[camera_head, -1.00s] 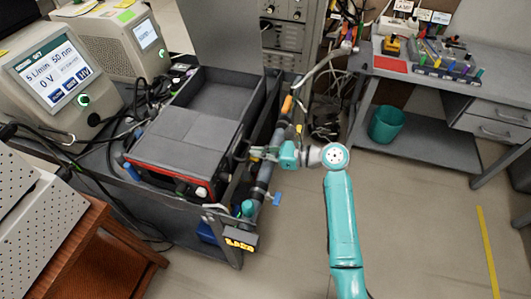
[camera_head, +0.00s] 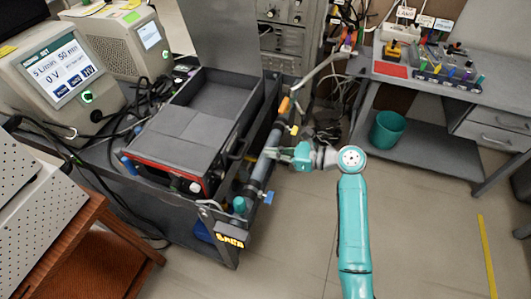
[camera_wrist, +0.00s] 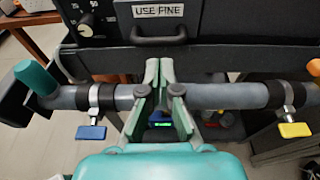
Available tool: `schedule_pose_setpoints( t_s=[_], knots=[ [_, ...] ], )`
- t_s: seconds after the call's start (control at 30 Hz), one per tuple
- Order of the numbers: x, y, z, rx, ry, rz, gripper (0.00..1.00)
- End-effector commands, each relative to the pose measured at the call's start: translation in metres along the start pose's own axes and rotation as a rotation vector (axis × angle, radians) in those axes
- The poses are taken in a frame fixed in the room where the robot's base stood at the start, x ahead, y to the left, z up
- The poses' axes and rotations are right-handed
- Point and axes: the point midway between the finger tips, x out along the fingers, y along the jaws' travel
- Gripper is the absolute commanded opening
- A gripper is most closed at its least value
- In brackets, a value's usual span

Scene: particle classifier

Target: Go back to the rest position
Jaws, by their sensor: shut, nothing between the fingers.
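My gripper (camera_head: 272,152) is at the right side of the cart, over the grey pipe (camera_head: 258,172) that runs along the cart's edge. In the wrist view my gripper (camera_wrist: 159,74) points at the cart, its two green fingers close together with nothing seen between them. The pipe (camera_wrist: 222,95) passes behind the fingers, and I cannot tell if they touch it. A blue valve handle (camera_wrist: 90,132) is on the left and a yellow one (camera_wrist: 295,130) on the right. My turquoise arm reaches in from the lower right of the head view.
The cart bears a red-and-black instrument (camera_head: 165,175) and a grey open box (camera_head: 222,92). Displays (camera_head: 62,70) stand at the left. A workbench (camera_head: 450,100) with a green bin (camera_head: 387,129) below stands at the right. The floor (camera_head: 430,230) at right is clear.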

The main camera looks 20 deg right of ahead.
Motion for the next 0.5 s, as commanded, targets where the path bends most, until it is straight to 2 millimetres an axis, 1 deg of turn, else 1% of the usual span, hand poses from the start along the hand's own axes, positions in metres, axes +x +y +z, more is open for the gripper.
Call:
schedule_pose_setpoints(
  t_s=[0.03,0.3,0.4,0.5],
  knots=[
    [-0.008,-0.001,-0.001,0.001,0.000,-0.003,0.00],
    [-0.050,-0.001,-0.001,0.002,0.000,-0.003,0.00],
    [-0.063,-0.001,-0.001,0.001,0.000,-0.003,0.00],
    [-0.071,-0.001,-0.001,0.002,0.001,-0.002,0.00]
  ],
)
